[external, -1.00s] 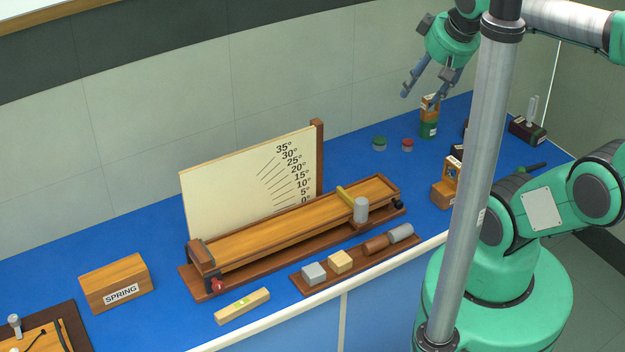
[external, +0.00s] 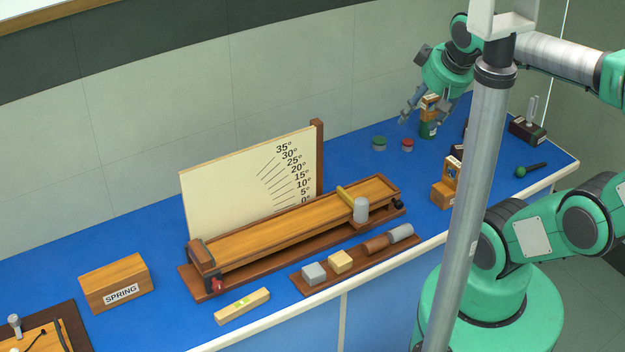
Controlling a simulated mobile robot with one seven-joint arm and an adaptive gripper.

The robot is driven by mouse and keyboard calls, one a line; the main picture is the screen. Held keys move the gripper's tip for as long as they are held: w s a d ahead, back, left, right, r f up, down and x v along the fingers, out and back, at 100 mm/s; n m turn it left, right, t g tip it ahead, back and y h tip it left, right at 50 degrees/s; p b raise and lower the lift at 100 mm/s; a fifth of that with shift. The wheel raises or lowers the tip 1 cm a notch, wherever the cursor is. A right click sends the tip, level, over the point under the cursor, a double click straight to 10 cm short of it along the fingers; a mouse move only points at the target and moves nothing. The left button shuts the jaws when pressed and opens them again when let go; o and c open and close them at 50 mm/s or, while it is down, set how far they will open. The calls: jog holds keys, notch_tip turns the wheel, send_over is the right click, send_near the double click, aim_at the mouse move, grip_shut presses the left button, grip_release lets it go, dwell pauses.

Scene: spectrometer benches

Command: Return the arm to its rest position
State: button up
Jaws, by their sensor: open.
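My gripper (external: 424,116) hangs over the far right part of the blue bench, pointing down and to the left. Its fingers are apart, with nothing visible between them. It overlaps a green bottle with an orange-brown block-like top (external: 429,118) in the picture; I cannot tell whether they touch. My arm (external: 560,64) reaches in from the right, and a column of mine crosses in front of the bench's right part.
A wooden ramp (external: 290,225) with an angle board (external: 250,180) fills the middle of the bench (external: 150,235). A tray of blocks (external: 300,283) lies in front. A SPRING box (external: 115,282) is at left.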

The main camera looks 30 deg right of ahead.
notch_tip(320, 180, down, 8)
jog(key=b, duration=0.7)
